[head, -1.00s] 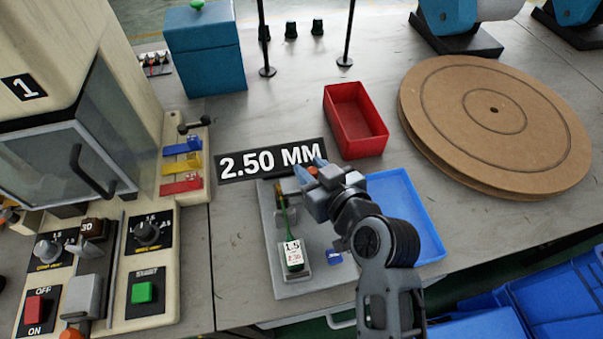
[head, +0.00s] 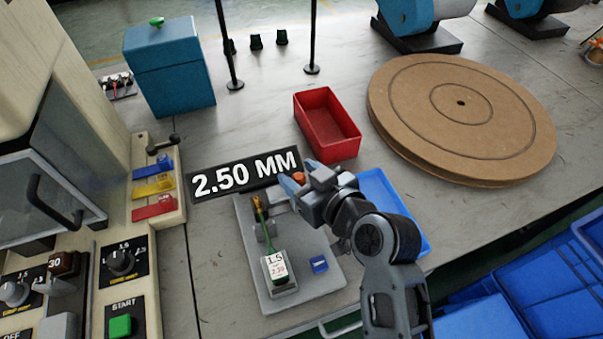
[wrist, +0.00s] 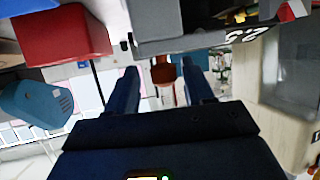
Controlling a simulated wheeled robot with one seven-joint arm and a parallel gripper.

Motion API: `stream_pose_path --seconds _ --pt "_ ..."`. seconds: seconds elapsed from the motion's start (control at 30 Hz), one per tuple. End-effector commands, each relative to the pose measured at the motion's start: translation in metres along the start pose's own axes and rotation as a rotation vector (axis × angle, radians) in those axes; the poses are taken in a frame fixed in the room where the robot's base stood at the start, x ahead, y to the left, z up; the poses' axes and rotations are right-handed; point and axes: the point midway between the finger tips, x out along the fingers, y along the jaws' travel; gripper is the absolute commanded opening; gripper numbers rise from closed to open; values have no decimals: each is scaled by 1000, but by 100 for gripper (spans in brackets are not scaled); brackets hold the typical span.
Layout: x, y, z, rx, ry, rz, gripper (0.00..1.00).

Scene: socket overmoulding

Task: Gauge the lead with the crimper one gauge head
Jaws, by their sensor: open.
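A grey gauge plate (head: 318,290) lies on the bench under the black "2.50 MM" sign (head: 245,174). At its front stands a small gauge box (head: 276,268) with a white label reading 1.5 and 2.30. A thin green lead (head: 264,230) runs upward from the box to a small brass-coloured piece (head: 258,204) at the plate's back left. My gripper (head: 291,185) is above the plate's back edge, to the right of the brass piece and apart from it. Its jaws are open in the wrist view (wrist: 162,88). An orange-brown part (wrist: 163,72) shows between the fingers there; I cannot tell what it is.
A small blue block (head: 318,264) sits on the plate's right side. A blue tray (head: 385,195) lies right of the plate, partly behind my arm. A red bin (head: 327,124) and a round brown board (head: 460,118) stand behind. A machine with switches (head: 120,262) is at left.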

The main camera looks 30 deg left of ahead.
Motion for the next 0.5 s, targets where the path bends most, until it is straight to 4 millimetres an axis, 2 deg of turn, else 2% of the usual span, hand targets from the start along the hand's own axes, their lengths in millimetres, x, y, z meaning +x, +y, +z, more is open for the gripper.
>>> stream_pose_path --seconds 0.33,0.5 --pt "-51 2 2 1 1 5 52" --pt "-70 1 1 0 0 4 52"
